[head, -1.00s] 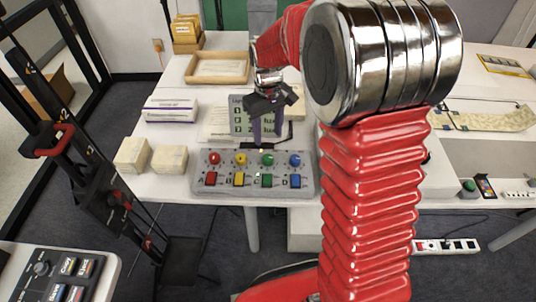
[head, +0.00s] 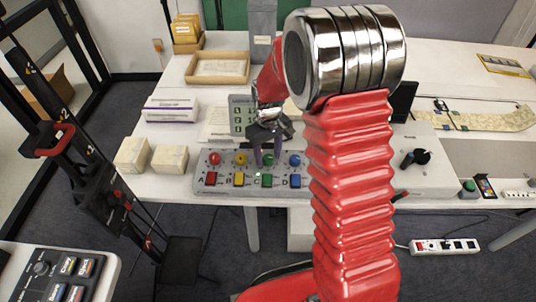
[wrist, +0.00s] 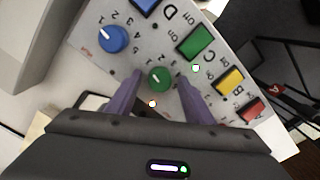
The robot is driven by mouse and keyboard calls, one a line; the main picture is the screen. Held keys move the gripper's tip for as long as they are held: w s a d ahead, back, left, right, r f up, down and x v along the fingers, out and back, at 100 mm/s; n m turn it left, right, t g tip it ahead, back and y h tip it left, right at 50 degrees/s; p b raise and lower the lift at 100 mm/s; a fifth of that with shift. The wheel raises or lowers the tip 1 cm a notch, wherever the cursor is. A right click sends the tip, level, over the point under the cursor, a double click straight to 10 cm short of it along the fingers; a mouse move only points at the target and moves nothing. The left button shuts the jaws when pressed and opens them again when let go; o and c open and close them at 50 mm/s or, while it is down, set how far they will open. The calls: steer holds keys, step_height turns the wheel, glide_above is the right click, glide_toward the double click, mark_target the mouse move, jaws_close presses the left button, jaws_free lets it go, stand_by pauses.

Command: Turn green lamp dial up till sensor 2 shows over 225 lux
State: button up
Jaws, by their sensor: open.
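The grey control panel (head: 222,186) has red, yellow, green and blue dials above matching square buttons. My gripper (head: 267,157) is over the green dial (wrist: 159,78). In the wrist view its purple fingers (wrist: 158,80) are open, one on each side of the dial, with their tips close to it. I cannot tell whether they touch it. The green dial's white pointer line is visible. The sensor display (head: 239,113) stands behind the panel, partly hidden by my gripper; its figures are too small to read.
The blue dial (wrist: 112,39) is close beside the green one. The green button (wrist: 196,42) is near the fingers. Two pale blocks (head: 169,159) sit left of the panel. A white box with a black knob (head: 421,156) stands to the right.

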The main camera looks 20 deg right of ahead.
steer(key=shift+c, duration=0.6)
steer(key=c, duration=0.9)
steer(key=shift+m, duration=0.3)
steer(key=m, duration=0.3)
steer(key=shift+m, duration=2.1)
steer(key=o, duration=1)
